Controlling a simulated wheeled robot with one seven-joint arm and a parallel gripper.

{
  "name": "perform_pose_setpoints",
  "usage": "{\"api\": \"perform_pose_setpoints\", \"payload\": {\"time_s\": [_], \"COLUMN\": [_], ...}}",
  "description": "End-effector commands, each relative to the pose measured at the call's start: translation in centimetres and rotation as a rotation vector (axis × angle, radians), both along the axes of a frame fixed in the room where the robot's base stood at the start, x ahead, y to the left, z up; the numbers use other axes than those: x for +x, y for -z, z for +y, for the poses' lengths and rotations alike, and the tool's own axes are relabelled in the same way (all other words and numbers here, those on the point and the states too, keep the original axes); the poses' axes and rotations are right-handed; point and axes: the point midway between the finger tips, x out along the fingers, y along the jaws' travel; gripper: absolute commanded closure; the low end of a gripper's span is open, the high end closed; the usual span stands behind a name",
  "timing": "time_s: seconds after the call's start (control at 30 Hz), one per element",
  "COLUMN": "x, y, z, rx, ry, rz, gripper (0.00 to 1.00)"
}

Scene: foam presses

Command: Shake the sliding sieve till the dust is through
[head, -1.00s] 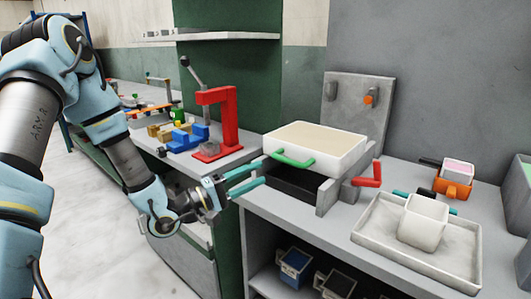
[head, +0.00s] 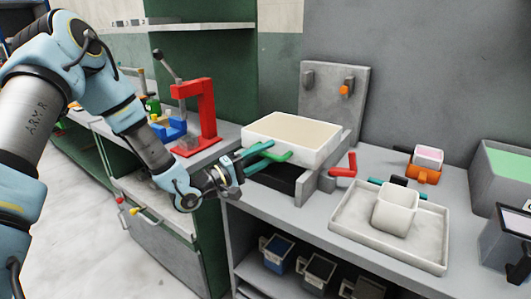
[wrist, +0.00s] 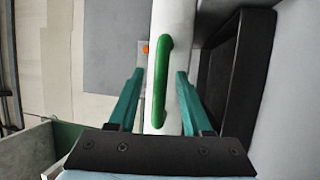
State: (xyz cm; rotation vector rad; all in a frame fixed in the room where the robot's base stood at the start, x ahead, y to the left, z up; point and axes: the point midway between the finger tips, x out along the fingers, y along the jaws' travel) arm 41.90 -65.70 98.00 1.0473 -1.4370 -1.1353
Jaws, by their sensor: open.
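The sieve (head: 318,150) is a white, open-topped box with a flat beige fill, resting on a grey stand above a black tray (head: 268,175). A green handle (head: 283,157) sticks out of its near left side; it also shows in the wrist view (wrist: 161,80). My gripper (head: 258,152) is open at the handle. In the wrist view its teal fingers (wrist: 159,75) lie one on each side of the handle, with a gap to both. I cannot tell whether dust lies in the black tray.
A red lever (head: 345,166) sits right of the stand. A shallow pale tray (head: 345,235) with a white cup (head: 395,208) stands further right. A red press (head: 197,110) stands on the left bench. Small bins (head: 277,253) sit on the shelf below.

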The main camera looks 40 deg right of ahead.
Motion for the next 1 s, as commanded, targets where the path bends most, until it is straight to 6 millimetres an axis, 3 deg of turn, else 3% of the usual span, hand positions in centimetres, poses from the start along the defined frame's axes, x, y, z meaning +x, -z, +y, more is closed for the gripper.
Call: {"api": "perform_pose_setpoints", "payload": {"time_s": [0.2,0.63,1.0], "x": [0.00,0.00,0.01], "y": [0.03,0.03,0.05], "z": [-0.01,0.01,0.03], "rx": [0.000,0.000,0.001], "ry": [0.000,0.000,0.000], "rz": [0.000,0.000,0.000], "gripper": [0.53,1.00,1.00]}}
